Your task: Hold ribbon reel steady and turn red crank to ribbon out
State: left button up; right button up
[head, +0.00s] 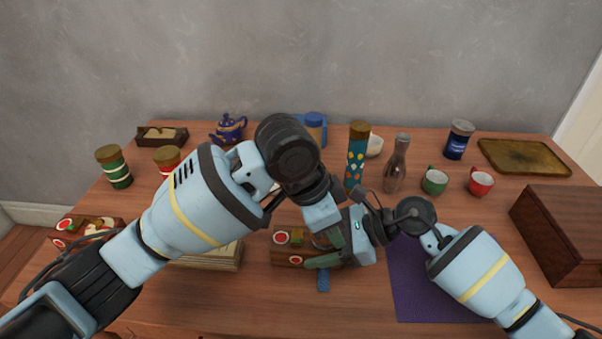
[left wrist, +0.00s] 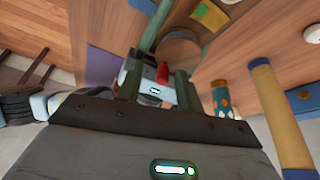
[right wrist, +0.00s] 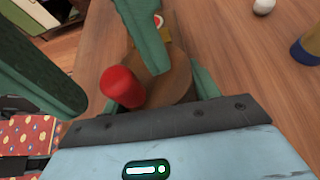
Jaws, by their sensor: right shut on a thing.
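The ribbon reel (right wrist: 168,88) is a round brown wooden body with a red crank handle (right wrist: 122,87) on it. My right gripper (head: 324,249) is shut on the reel, its green fingers at the reel's two sides. My left gripper (left wrist: 160,65) looks open, with its fingers apart on either side of the red crank handle (left wrist: 162,73) and no clear contact. The reel (left wrist: 183,44) also shows behind it in the left wrist view. In the head view my arms and grippers hide most of the reel, the crank and my left fingertips.
A brown box with red circles (head: 290,258) lies close by the grippers. A purple mat (head: 420,300) is under my right arm. A dotted bottle (head: 356,160), a carafe (head: 396,165) and cups (head: 435,181) stand behind. A dark wooden box (head: 570,235) stands at right.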

pick_arm(q)
jog(key=m, duration=0.1)
jog(key=m+g, duration=0.1)
jog(key=m, duration=0.1)
jog(key=shift+a+m, duration=0.3)
jog(key=shift+a+r+m+g, duration=0.15)
jog(key=shift+r+m+g, duration=0.05)
jog(key=shift+m+g, duration=0.1)
jog(key=v, duration=1.1)
jog(key=shift+a+r, duration=0.2)
jog(key=shift+a, duration=0.05)
jog(key=shift+c, duration=0.4)
